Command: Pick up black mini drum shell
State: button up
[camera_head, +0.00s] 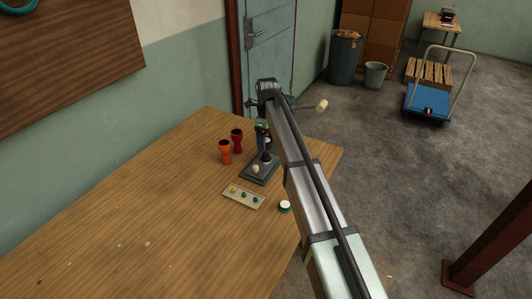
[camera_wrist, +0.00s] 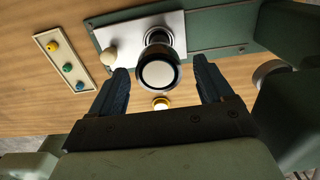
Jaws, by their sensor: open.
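The black mini drum shell (camera_wrist: 158,50) shows in the wrist view with its dark rim around a pale round top (camera_wrist: 158,75). It stands over a light plate on a green base (camera_wrist: 225,30). My gripper (camera_wrist: 160,68) is open, with one dark finger on each side of the shell and visible gaps between. In the head view, a small black shape (camera_head: 266,157) that looks like the same shell is on the green base (camera_head: 257,178), next to my arm. My fingers are not clear in that view.
An orange goblet drum (camera_head: 225,153) and a dark red one (camera_head: 237,140) stand left of the base. A tray of small coloured pieces (camera_head: 244,196) and a white-topped green round piece (camera_head: 285,206) lie in front. A cream knob (camera_wrist: 108,58) sits near my left finger. The table's left is clear.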

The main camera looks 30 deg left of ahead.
jog(key=shift+a+f, duration=0.15)
jog(key=shift+f, duration=0.85)
jog(key=shift+a+f, duration=0.1)
jog(key=shift+f, duration=0.85)
jog(key=shift+c, duration=0.5)
jog(key=c, duration=1)
